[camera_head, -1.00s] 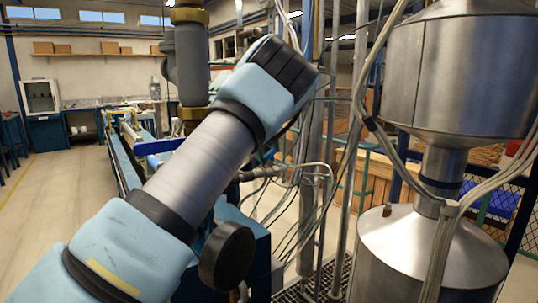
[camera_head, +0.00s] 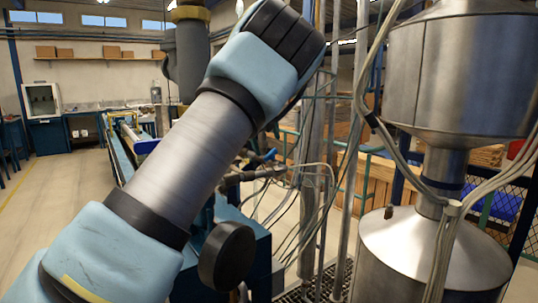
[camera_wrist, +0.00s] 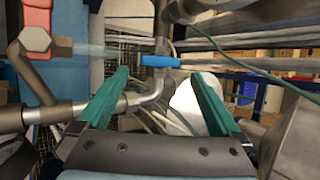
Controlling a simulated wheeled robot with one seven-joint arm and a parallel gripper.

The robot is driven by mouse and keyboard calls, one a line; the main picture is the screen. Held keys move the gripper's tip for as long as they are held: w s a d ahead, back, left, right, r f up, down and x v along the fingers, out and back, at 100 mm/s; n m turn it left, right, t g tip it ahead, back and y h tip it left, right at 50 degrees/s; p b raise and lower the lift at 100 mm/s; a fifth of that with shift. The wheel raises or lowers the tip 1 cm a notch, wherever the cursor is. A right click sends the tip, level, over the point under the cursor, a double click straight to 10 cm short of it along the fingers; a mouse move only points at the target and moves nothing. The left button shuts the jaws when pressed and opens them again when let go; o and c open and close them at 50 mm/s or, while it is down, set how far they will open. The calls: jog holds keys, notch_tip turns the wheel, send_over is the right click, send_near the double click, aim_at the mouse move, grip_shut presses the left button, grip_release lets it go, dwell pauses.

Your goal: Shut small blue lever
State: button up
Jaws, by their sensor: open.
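The small blue lever (camera_wrist: 160,61) shows in the wrist view as a short blue handle beside a grey pipe, just beyond the fingertips. My gripper (camera_wrist: 160,77) is open, with teal fingers spread to either side of the lever in the picture. Nothing is between the fingers, and I cannot tell the exact depth gap to the lever. In the head view my arm hides the gripper. A small blue piece (camera_head: 268,156) shows right of my arm near the pipes, probably this lever.
Bent metal pipe (camera_wrist: 150,98) and a red-handled fitting (camera_wrist: 36,38) lie close to the left finger. Thin hoses and vertical pipes (camera_head: 312,200) crowd the area right of my arm. A large steel vessel (camera_head: 430,250) stands at the right. The floor at left is clear.

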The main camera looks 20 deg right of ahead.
jog(key=shift+b+v, duration=0.35)
jog(key=shift+v, duration=1.85)
